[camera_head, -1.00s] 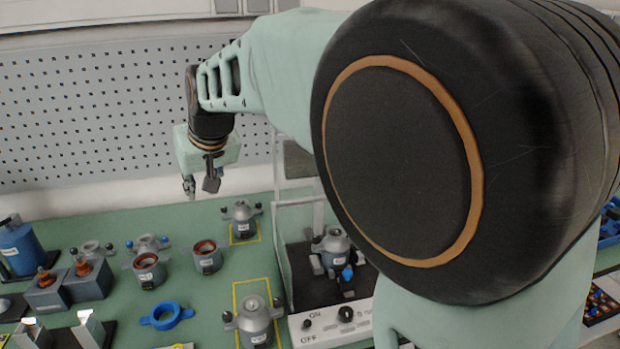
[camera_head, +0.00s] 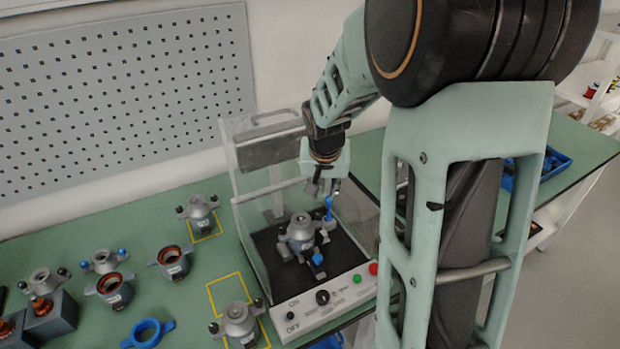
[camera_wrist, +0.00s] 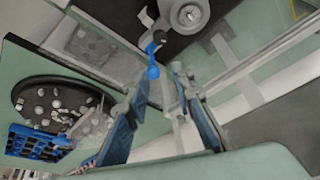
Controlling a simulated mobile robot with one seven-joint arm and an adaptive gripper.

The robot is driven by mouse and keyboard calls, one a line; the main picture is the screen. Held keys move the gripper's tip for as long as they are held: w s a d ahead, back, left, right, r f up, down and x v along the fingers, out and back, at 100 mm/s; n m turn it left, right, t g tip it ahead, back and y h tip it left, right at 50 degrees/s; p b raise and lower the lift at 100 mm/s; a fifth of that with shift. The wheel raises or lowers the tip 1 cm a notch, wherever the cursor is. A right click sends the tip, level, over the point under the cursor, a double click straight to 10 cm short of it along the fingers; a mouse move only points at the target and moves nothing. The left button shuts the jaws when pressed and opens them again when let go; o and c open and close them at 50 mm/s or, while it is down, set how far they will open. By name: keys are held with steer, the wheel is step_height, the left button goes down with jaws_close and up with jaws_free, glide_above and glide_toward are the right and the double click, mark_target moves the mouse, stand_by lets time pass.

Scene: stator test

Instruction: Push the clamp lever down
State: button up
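The clamp lever (camera_head: 328,206) has a blue handle that stands roughly upright at the back right of the tester's black bed. In the wrist view its blue handle (camera_wrist: 152,58) shows just ahead of my fingertips. My gripper (camera_head: 324,188) hangs over the tester, close above the lever, and in the wrist view (camera_wrist: 162,76) its fingers are apart with nothing between them. Whether a finger touches the lever I cannot tell. A grey stator housing (camera_head: 300,230) sits on the bed; its round top (camera_wrist: 190,14) shows in the wrist view. A second blue handle (camera_head: 317,259) lies low in front of it.
The tester has a clear guard (camera_head: 252,215) at its left and a front panel (camera_head: 325,304) with a knob and green and red buttons. Several grey housings and a blue ring (camera_head: 147,334) stand on the green bench to the left. A blue tray (camera_head: 553,162) lies at right.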

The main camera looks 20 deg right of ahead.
mark_target(329, 200)
steer(key=shift+d+x, duration=0.3)
steer(key=shift+x, duration=0.95)
steer(key=shift+d+x, duration=0.25)
steer(key=shift+x, duration=1.05)
steer(key=shift+d+x, duration=0.3)
steer(key=shift+x, duration=0.95)
steer(key=shift+w+r, duration=0.1)
steer(key=shift+r, duration=0.05)
steer(key=shift+c, duration=0.6)
jaws_close()
